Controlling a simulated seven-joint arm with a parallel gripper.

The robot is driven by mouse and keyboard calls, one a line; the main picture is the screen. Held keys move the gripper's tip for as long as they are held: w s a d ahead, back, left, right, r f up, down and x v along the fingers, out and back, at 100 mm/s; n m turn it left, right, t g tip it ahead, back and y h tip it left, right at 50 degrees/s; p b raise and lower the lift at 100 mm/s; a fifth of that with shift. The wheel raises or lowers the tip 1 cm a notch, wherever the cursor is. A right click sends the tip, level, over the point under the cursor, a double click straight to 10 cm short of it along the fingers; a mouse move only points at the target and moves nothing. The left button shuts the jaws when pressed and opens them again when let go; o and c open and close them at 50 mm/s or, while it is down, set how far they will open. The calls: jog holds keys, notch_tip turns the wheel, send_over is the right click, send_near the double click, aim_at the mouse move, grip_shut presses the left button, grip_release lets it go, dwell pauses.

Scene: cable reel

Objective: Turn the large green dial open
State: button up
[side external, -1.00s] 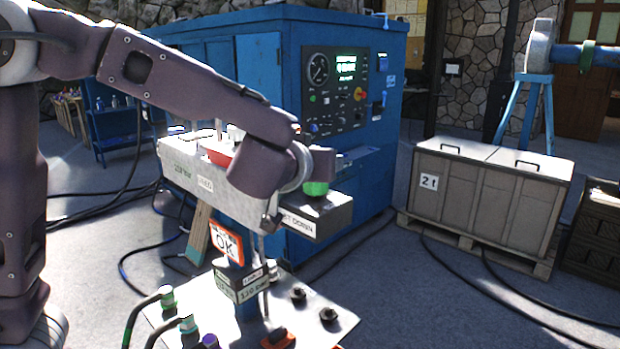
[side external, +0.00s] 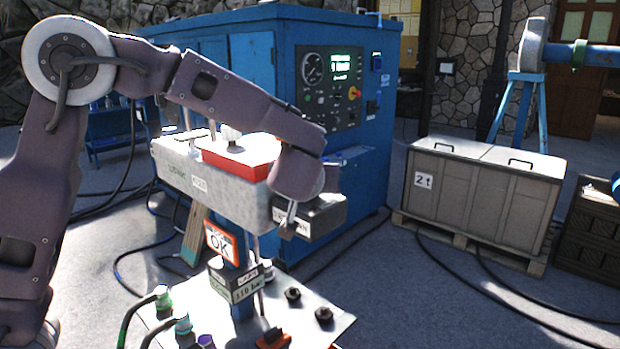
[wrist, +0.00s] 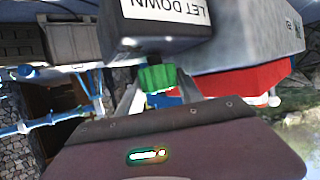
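The green dial (wrist: 157,77) is a ribbed knob on the dark "LET DOWN" box (wrist: 160,25); the wrist view shows it upside down. The same box shows in the side view (side external: 322,212), where my wrist hides the dial. In the wrist view, my gripper (wrist: 156,88) has one finger on each side of the dial. The fingertips are very close to its sides; I cannot tell whether they touch it or are gripping.
A red block (side external: 242,158) lies on the long grey beam (side external: 212,185) beside the box. A blue cabinet (side external: 230,60) with gauges stands behind. Below is a white plate (side external: 335,322) with knobs and hoses.

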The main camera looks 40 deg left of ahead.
jog(key=c, duration=0.6)
jog(key=shift+c, duration=0.2)
jog(key=shift+h, duration=0.3)
jog(key=m+t+h, duration=0.1)
jog(key=m+h, duration=0.2)
jog(key=shift+m+t, duration=0.3)
jog(key=shift+t, duration=0.1)
jog(key=shift+m+t+h, duration=0.4)
jog(key=shift+m+h, duration=1.4)
jog(key=shift+h, duration=0.4)
jog(key=o, duration=1.4)
jog(key=shift+s+r, duration=0.1)
